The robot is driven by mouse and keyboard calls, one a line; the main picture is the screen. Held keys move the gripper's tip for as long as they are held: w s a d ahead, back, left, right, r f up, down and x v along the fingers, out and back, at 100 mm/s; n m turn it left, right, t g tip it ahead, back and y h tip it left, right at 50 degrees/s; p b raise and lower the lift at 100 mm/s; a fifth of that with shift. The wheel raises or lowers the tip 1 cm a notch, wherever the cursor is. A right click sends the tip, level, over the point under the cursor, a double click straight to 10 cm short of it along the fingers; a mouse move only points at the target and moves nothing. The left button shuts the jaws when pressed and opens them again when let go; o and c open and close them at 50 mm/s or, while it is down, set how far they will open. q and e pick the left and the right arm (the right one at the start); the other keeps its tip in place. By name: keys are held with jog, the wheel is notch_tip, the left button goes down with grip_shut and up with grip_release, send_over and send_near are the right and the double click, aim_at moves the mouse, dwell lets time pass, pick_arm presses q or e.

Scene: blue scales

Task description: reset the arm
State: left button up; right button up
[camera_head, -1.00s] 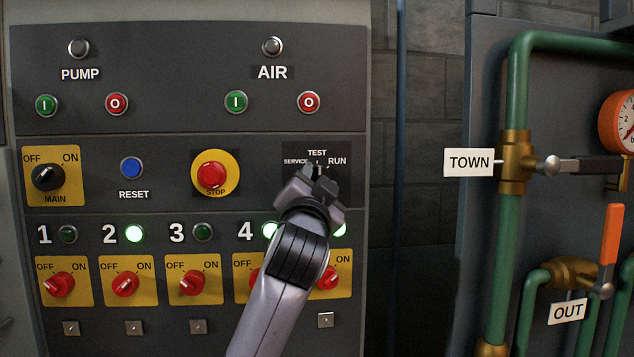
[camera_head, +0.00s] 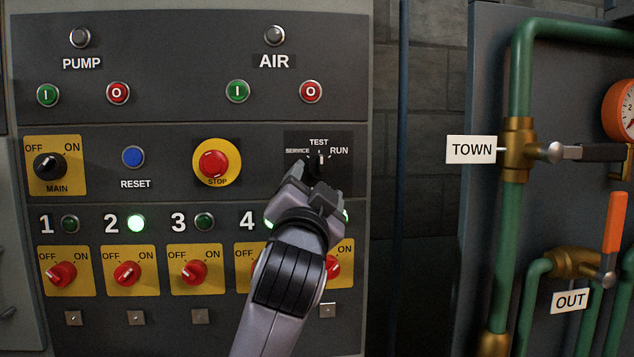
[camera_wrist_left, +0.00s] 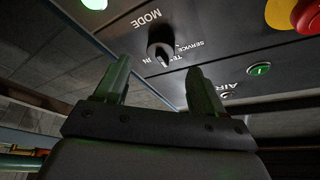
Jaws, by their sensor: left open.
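My left gripper (camera_head: 314,180) is in front of the lower part of the mode selector plate on the control panel. Its two fingers are apart and empty, as the left wrist view shows (camera_wrist_left: 159,80). The black mode selector knob (camera_head: 320,160) shows just above the fingers, under the SERVICE, TEST and RUN labels. Its pointer appears roughly upright, near TEST. In the left wrist view the knob (camera_wrist_left: 160,45) lies beyond the fingertips, in the gap between them, with no contact visible. My left arm hides part of switch 4 and its neighbour. My right gripper is not in view.
The panel also bears a blue RESET button (camera_head: 133,157), a red STOP button (camera_head: 214,164), a MAIN switch (camera_head: 50,166) and a row of red switches. Green pipes (camera_head: 511,220) with a TOWN valve and an orange OUT lever (camera_head: 615,222) stand at the right.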

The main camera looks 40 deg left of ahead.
pick_arm(q)
jog(key=shift+s+d+f, duration=0.2)
jog(key=shift+s+d, duration=0.15)
jog(key=shift+s, duration=0.15)
jog(key=d+f+m+g+h, duration=0.1)
jog(key=d+f+g+h, duration=0.2)
jog(key=f, duration=1.1)
jog(key=d+f+m+g+h, duration=0.2)
jog(key=d+f+h, duration=0.25)
jog(key=f, duration=0.85)
jog(key=s+d+f+n+g+h, duration=0.1)
jog(key=s+d+f+g+h, duration=0.25)
jog(key=s+f, duration=0.75)
jog(key=s+d+f+n+g+h, duration=0.15)
jog(key=s+d+f+g, duration=0.35)
jog(key=s+f, duration=0.6)
jog(key=w+d+f+m+t+h+p, duration=0.1)
jog(key=w+d+f+t+h+p, duration=0.1)
jog(key=w+t+p, duration=0.4)
jog(key=shift+w+d+f+t, duration=0.15)
jog(key=shift+w+f+t, duration=0.3)
jog(key=shift+w, duration=0.35)
